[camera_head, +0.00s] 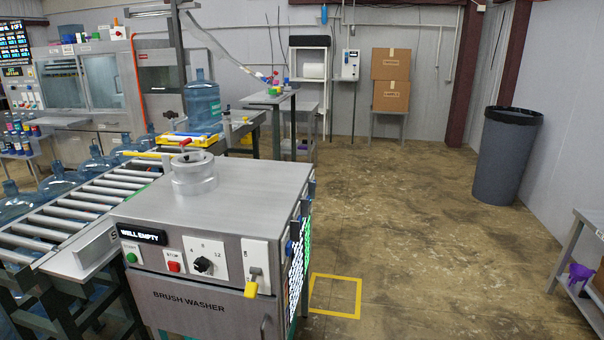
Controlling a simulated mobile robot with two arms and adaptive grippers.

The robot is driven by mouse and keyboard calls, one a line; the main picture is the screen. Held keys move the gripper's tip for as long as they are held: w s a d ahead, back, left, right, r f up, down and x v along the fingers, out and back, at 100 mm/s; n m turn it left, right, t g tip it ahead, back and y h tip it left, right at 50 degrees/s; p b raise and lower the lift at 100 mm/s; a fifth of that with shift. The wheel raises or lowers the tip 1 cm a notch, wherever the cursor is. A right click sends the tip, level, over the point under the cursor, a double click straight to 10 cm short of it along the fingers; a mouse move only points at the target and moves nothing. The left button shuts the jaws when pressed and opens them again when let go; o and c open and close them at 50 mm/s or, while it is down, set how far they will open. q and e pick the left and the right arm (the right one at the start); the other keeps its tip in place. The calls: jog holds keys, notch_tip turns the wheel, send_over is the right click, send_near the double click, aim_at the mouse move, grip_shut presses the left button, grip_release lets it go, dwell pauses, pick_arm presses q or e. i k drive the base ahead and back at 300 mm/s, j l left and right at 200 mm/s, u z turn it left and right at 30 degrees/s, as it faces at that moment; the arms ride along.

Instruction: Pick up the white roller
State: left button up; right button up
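No loose white roller stands out clearly. A white cylinder (315,71), like a roll, lies on a white shelf stand (309,51) at the back wall; I cannot tell if it is the roller. The conveyor (40,240) at the left has several pale grey rollers set in its frame. Neither of my grippers is in view.
A grey bin (504,155), a side table (590,245) and boxes (391,95) stand right and back. Floor right of the washer is free.

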aim_at(176, 138)
jog(key=i+l+z, duration=0.3)
jog(key=i+z, duration=0.2)
jog(key=i+l+z, duration=0.15)
jog(key=i+z, duration=0.35)
jog(key=i+u, duration=0.2)
jog(key=i, duration=0.5)
jog(key=i+l+u, duration=0.25)
jog(key=i, duration=0.45)
jog(key=i+u, duration=0.3)
jog(key=i, duration=0.6)
jog(key=i+l+u, duration=0.1)
jog(key=i+u, duration=0.15)
jog(key=i, duration=0.65)
jog(key=i+j+u, duration=0.1)
jog(key=i+u, duration=0.15)
jog(key=u, duration=0.15)
jog(key=i+u, duration=0.25)
jog(key=u, duration=0.15)
jog(key=i+l+u, duration=0.1)
jog(key=i+u, duration=0.15)
jog(key=u, duration=0.15)
jog(key=i+l+u, duration=0.15)
jog(key=u, duration=0.25)
jog(key=i+u, duration=0.3)
jog(key=i+l+u, duration=0.3)
jog(key=k+j, duration=0.1)
